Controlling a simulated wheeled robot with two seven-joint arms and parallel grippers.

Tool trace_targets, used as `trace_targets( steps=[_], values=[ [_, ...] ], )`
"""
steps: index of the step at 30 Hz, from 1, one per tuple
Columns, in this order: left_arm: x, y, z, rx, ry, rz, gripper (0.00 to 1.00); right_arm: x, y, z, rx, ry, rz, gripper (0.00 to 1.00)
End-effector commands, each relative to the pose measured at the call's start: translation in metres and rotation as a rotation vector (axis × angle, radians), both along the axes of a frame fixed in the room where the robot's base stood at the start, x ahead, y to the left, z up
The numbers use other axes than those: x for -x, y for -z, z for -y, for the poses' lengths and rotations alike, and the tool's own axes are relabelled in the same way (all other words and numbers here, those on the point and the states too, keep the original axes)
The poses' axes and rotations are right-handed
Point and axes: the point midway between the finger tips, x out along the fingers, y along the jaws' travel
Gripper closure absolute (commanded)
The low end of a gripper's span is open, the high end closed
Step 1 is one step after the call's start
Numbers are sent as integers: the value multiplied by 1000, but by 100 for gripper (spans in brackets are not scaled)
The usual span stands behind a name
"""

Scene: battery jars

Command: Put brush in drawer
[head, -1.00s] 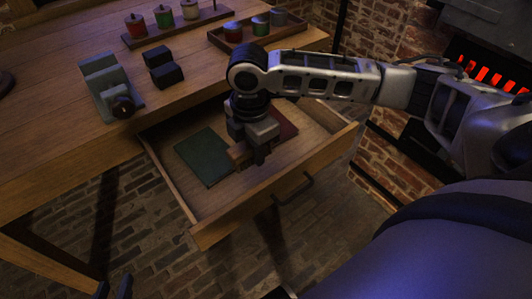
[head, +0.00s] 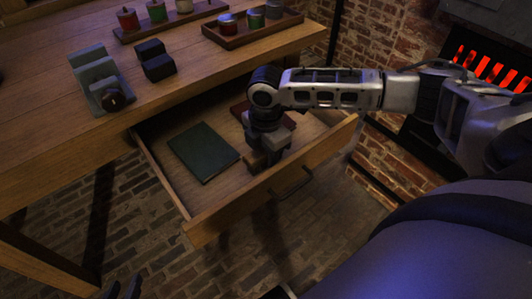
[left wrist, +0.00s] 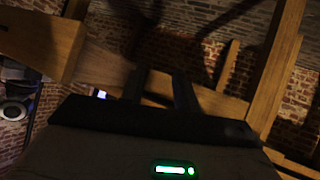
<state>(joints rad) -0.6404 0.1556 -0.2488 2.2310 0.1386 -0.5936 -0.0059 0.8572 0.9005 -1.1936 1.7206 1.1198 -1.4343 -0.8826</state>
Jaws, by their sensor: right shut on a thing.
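The drawer (head: 190,224) under the workbench is pulled open. My right gripper (head: 268,163) points down inside it, near the front panel. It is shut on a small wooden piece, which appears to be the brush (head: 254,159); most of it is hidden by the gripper. I cannot tell whether the brush touches the drawer floor. My left gripper (head: 124,289) is at the bottom left edge of the head view, away from the drawer. In the left wrist view its two fingers (left wrist: 159,85) stand apart with nothing between them.
A green book (head: 203,152) and a partly hidden dark red book (head: 240,108) lie in the drawer. On the workbench (head: 50,130) stand a grey-green device (head: 102,80), black blocks (head: 156,62) and a tray (head: 252,38) of jars. A brick wall is at the right.

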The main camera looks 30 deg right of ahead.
Motion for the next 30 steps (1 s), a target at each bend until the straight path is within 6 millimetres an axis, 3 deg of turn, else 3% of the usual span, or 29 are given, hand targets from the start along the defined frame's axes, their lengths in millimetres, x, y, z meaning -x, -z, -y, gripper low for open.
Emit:
trace_targets(
  steps=[3,4,6,17,30],
  values=[
    [-1,-3,0,1,-1,7,69,0,2,0,0,0,-1,86],
    [-1,-4,0,2,-1,9,69,0,3,0,0,0,-1,65],
    [-1,-5,0,3,-2,14,69,0,2,0,0,0,0,46],
    [1,-4,0,4,-1,10,69,0,-2,0,1,0,2,46],
    [4,-50,-7,2,-33,82,69,-1,-89,0,0,0,3,46]
  ],
)
